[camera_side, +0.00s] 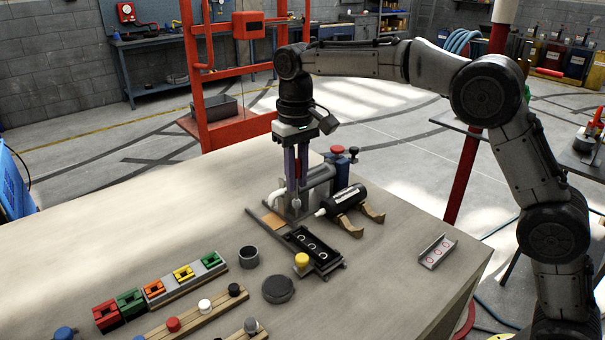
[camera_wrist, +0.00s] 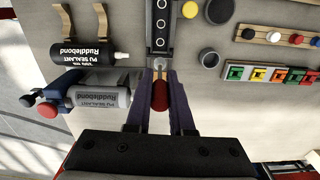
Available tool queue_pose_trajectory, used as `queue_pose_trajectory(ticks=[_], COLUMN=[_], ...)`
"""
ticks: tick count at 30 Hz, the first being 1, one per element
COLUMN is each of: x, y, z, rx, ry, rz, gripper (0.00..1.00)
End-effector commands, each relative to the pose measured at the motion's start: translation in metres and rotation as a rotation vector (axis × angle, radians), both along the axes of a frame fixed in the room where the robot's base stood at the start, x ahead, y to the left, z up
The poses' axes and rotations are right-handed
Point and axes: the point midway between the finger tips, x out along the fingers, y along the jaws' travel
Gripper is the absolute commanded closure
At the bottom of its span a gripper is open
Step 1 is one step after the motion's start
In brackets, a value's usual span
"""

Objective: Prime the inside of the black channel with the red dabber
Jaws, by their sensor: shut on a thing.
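My gripper (camera_side: 297,204) is upright above the back end of the work fixture, and is shut on the red dabber. In the wrist view the dabber's red body (camera_wrist: 160,95) sits between the purple fingers, with a pale tip pointing toward the channel. In the side view the fingers hide most of the dabber. The black channel (camera_side: 318,249) lies in its fixture in front of my gripper, apart from the dabber, with several pale rings along its floor. It also shows at the top of the wrist view (camera_wrist: 153,33).
A yellow knob (camera_side: 302,259) stands beside the channel's front end. A black sealant cartridge (camera_side: 345,199) rests on wooden cradles to the right, and a grey cartridge (camera_side: 320,176) lies behind. A grey cup (camera_side: 249,257), dark disc (camera_side: 278,289) and coloured blocks (camera_side: 131,301) stand left and front.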

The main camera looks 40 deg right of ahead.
Motion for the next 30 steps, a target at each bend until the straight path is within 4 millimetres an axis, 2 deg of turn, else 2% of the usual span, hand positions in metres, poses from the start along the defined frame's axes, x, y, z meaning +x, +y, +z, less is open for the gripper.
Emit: queue_pose_trajectory(ticks=[30], x=[-0.001], y=[0.0], z=[-0.041], rx=[0.0], ry=[0.001], rz=[0.0], gripper=[1.0])
